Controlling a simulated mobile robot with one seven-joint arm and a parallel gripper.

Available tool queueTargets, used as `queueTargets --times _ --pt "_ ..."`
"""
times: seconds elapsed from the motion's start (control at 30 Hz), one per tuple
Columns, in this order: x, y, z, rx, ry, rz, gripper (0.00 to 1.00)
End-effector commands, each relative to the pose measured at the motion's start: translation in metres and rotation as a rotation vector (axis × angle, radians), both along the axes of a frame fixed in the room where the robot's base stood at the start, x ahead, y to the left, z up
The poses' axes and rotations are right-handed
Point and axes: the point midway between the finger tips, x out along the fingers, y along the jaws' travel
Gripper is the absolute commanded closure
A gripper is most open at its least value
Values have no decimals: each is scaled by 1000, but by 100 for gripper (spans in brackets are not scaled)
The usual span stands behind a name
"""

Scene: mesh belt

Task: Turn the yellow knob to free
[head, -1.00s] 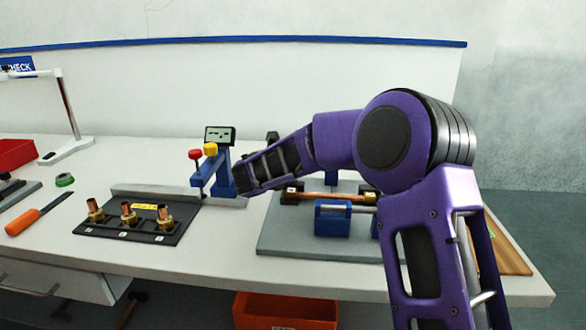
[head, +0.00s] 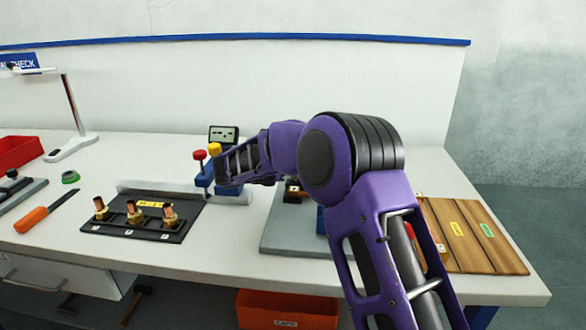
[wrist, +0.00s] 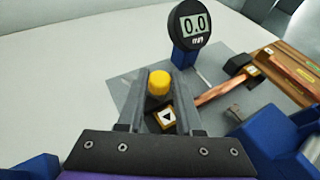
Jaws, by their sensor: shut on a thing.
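In the wrist view, the yellow knob (wrist: 159,82) stands between the two grey fingers of my gripper (wrist: 167,78), which are shut on it. In the head view my arm covers the fingers and this knob. A yellow-topped knob (head: 214,148) and a red one (head: 200,155) show on a blue stand there; I cannot tell if that yellow one is the same.
A gauge reading 0.0 (wrist: 195,24) stands beyond the knob, with a copper rod (wrist: 228,87) to the right. Blue blocks (wrist: 262,135) are close on the right. In the head view, a rack of brass fittings (head: 135,230) lies left and a wooden board (head: 470,240) right.

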Motion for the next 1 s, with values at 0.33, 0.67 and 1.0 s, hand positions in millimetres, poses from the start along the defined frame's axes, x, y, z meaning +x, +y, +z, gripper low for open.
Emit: queueTargets --times 0.33,0.67,1.0 --pt "0 0 -1 0 1 0 36" --pt "-8 6 4 -1 0 4 36" --pt "-66 47 34 1 -1 6 36"
